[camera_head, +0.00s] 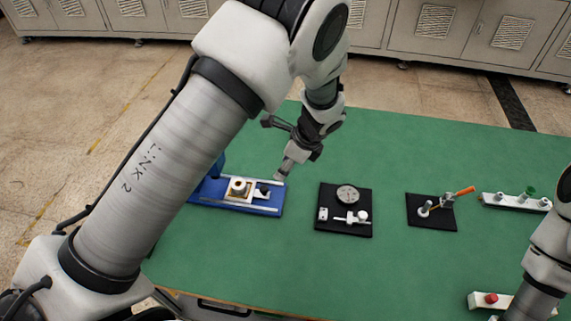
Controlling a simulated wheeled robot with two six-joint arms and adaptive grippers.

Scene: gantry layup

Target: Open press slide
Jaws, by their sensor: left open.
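The blue press (275,211) stands at the left of the green table, with a blue upright part partly hidden behind my left arm. Its pale slide (248,198) lies between light rails on the base and carries a round white part (238,186) with a dark centre. A small black handle-like piece (263,192) sits at the slide's right end. My left gripper (276,147) is open, just behind and above the press's right end, and looks apart from the slide. My right arm enters at the lower right; its gripper is out of frame.
A black plate (326,226) with a grey disc and a white clamp-like piece lies right of the press. Further right are a black stand (447,222) with an orange-handled tool, a white rack (494,201), and a white box with a red button (491,299). The front middle is clear.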

